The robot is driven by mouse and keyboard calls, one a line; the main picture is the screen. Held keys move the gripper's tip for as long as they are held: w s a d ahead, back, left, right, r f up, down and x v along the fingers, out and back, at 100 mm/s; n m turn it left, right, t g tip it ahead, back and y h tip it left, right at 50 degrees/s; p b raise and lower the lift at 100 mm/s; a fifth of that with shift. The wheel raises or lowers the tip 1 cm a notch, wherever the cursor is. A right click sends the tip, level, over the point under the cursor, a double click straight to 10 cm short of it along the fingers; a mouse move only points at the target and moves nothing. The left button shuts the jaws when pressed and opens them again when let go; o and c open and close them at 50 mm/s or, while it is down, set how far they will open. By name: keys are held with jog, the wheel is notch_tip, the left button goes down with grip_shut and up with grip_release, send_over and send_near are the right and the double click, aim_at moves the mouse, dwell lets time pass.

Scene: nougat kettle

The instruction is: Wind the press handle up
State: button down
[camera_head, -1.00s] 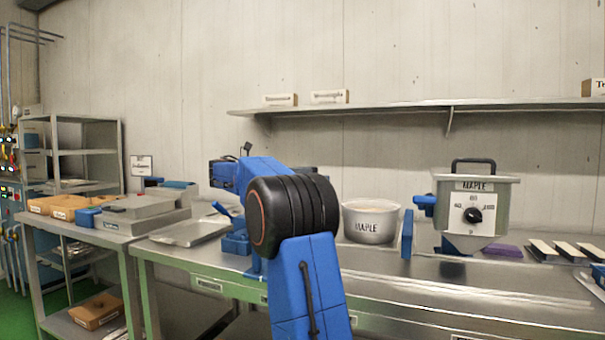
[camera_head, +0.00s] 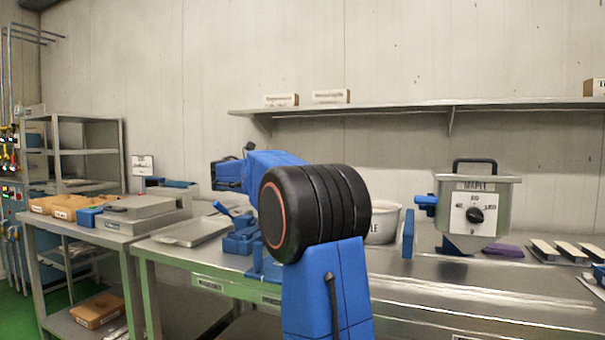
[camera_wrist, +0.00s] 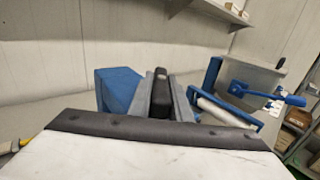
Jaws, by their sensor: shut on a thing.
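In the wrist view my gripper (camera_wrist: 164,98) is shut on a black upright grip (camera_wrist: 160,84), which appears to be the press handle's knob. A blue block (camera_wrist: 118,88) stands just left of the fingers. A blue frame with a pale roller (camera_wrist: 222,110) and a blue lever (camera_wrist: 265,93) show on the right. In the head view my gripper (camera_head: 226,175) is at the far end of my blue arm, and what it holds cannot be made out. A blue device (camera_head: 238,238) with a lever stands on the bench below it. My arm hides part of this area.
A pale pot (camera_head: 384,228) is partly behind my elbow. A flat metal tray (camera_head: 190,232) lies on the left of the bench. A wall shelf (camera_head: 400,107) runs above.

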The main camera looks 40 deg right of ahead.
jog(key=c, duration=1.6)
grip_release()
jog(key=shift+c, duration=0.2)
jog(key=shift+a, duration=0.1)
jog(key=v, duration=1.7)
jog(key=shift+w+a, duration=0.1)
jog(key=shift+a, duration=0.05)
